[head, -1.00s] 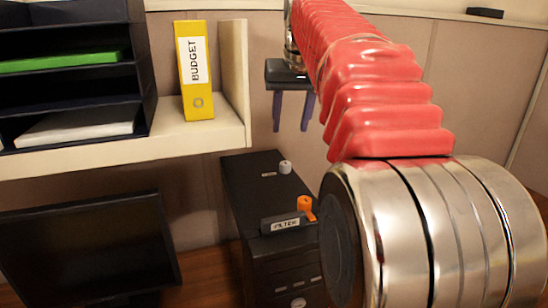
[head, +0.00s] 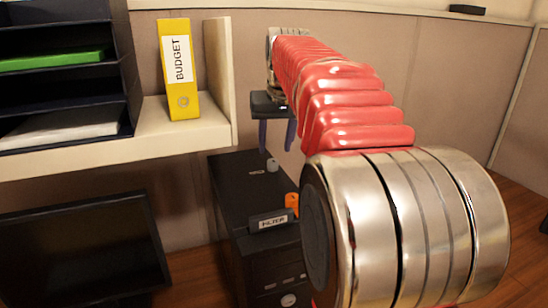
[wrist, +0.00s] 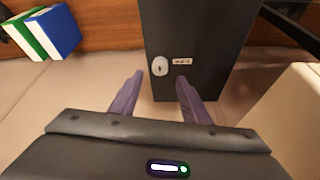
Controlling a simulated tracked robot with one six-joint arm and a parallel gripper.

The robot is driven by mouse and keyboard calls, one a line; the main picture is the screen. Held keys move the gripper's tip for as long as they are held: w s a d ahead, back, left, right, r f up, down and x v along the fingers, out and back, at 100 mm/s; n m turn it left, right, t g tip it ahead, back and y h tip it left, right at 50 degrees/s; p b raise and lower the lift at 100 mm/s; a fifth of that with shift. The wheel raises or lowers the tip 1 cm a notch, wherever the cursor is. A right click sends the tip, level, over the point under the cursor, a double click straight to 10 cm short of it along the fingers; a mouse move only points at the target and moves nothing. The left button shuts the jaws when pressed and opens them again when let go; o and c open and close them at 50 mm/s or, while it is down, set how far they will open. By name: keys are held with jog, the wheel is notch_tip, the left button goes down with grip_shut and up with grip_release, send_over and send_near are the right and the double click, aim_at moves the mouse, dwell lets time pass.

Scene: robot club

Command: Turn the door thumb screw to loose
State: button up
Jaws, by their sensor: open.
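A small light grey knob (head: 272,164) stands on the top of a black tower (head: 232,190), beside a small label too small to read. I take it for the thumb screw, but the label does not confirm this. The knob also shows in the wrist view (wrist: 160,66), with its label to its right. My gripper (head: 276,149) points down over the top of the tower, just above the knob. In the wrist view, my gripper (wrist: 160,79) is open, its two purple fingers apart and empty. The knob appears between the fingertips, not held.
An orange lever (head: 292,202) stands by a label reading FILTER (head: 269,221) on the tower's front edge. Another pale knob (head: 289,300) is low on its front. A shelf (head: 150,143) with a yellow BUDGET binder (head: 180,70) and a monitor (head: 85,245) are left.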

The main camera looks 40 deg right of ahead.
aim_at(273, 161)
jog(key=x, duration=0.5)
jog(key=shift+w+f, duration=0.15)
jog(key=shift+f, duration=0.25)
jog(key=shift+c, duration=0.6)
jog(key=c, duration=0.9)
